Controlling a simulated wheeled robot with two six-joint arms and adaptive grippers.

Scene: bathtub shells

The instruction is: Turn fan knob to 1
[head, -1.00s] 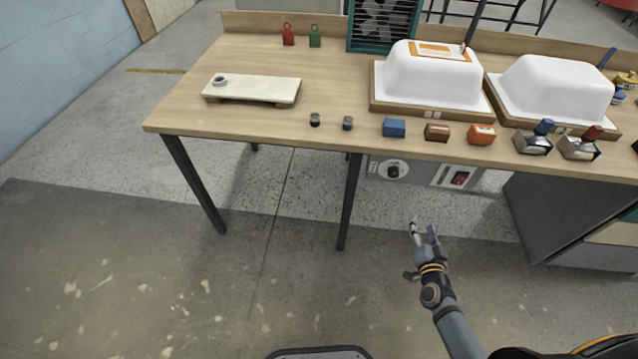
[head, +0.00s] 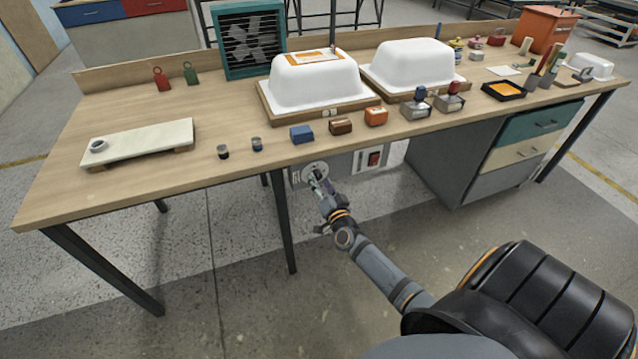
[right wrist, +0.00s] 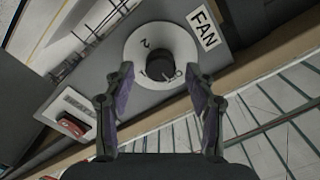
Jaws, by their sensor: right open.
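The fan knob (right wrist: 158,69) is a dark round knob at the centre of a pale dial (right wrist: 141,42) in the right wrist view. A 2 is readable on the dial; which mark the knob points to is unclear. A FAN label (right wrist: 204,29) is beside the dial. My right gripper (right wrist: 160,76) is open, its fingers on either side of the knob in the picture; contact is not clear. In the head view my right gripper (head: 319,184) is at the dial (head: 314,170), under the table's front edge, and partly covers it. My left gripper is out of view.
A red switch (head: 375,158) is on the same panel, right of the dial. The green-framed fan (head: 253,45) stands at the table's back. The wooden table edge (head: 190,183) overhangs the panel. A drawer cabinet (head: 452,167) stands to the right.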

